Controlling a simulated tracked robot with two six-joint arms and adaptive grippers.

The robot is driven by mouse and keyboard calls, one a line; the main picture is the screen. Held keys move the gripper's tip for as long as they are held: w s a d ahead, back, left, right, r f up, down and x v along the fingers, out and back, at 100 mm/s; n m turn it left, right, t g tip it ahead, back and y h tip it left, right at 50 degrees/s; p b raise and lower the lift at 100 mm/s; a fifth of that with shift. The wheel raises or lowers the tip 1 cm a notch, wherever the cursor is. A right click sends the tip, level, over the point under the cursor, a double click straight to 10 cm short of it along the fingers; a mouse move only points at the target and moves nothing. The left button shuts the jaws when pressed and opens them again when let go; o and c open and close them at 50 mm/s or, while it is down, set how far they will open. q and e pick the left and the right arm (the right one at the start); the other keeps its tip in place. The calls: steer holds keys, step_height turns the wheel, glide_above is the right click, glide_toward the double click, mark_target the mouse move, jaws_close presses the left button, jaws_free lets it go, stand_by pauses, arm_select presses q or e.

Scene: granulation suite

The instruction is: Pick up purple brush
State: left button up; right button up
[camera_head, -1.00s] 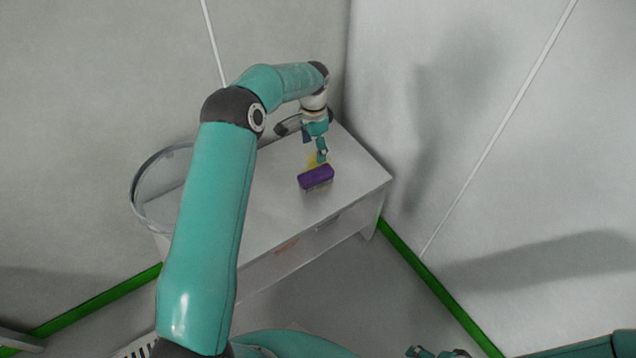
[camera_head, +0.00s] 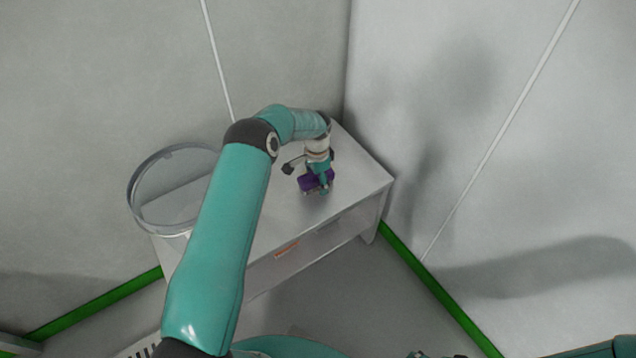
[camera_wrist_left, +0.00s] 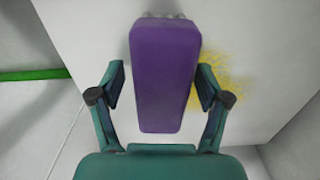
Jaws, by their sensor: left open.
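The purple brush (camera_head: 307,183) lies on the white table in the head view, partly hidden by my left gripper (camera_head: 318,186), which is right over it. In the left wrist view the purple brush (camera_wrist_left: 163,75) lies between the two open fingers of my left gripper (camera_wrist_left: 160,82), with a visible gap on each side. Pale bristles show at its far end. At the bottom edge of the head view, only a small dark part shows near my right arm; the state of my right gripper cannot be made out.
The white table (camera_head: 362,185) stands in the corner against grey walls. Yellow powder (camera_wrist_left: 215,85) is scattered beside the brush. A green strip (camera_head: 440,287) runs along the wall's foot.

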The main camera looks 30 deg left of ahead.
arm_select(q)
steer(key=shift+f, duration=0.25)
steer(key=c, duration=1.3)
steer(key=shift+r, duration=0.15)
step_height(320, 180, up, 20)
steer(key=p, duration=0.3)
steer(key=s+d+r+m, duration=0.1)
steer(key=d+r+m, duration=0.1)
steer(key=d+r, duration=0.7)
steer(key=s+d+f+n, duration=0.4)
steer(key=s+d+n, duration=0.3)
step_height(320, 180, up, 8)
steer(key=s+p, duration=0.2)
steer(key=p, duration=1.4)
steer(key=shift+d, duration=0.15)
